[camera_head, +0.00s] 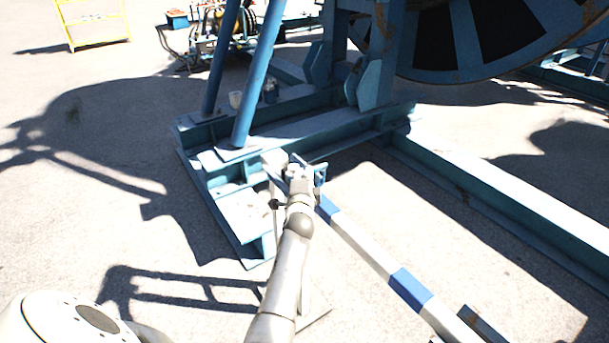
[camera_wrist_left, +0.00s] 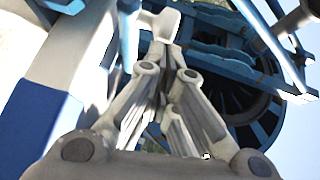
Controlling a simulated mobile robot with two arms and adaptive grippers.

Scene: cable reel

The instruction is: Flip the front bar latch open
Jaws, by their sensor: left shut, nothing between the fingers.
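The front bar (camera_head: 372,258), striped white and blue, runs from the lower right up to the blue reel stand. Its striped side fills the left of the wrist view (camera_wrist_left: 38,125). My left gripper (camera_head: 294,170) is at the bar's far end, beside the stand, with its fingers shut and empty. In the wrist view the fingers (camera_wrist_left: 164,62) come together just below a pale rounded piece (camera_wrist_left: 166,22). I cannot tell whether that piece is the latch, or whether the fingers touch it. My gripper and wrist cover much of the latch area in the head view. My right gripper is not in view.
The blue stand (camera_head: 310,127) and its slanted posts (camera_head: 258,75) rise just beyond the gripper. A large cable reel (camera_head: 450,40) stands behind. A long beam (camera_head: 490,185) runs right. A yellow barrier (camera_head: 92,22) is far left. The ground at left is clear.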

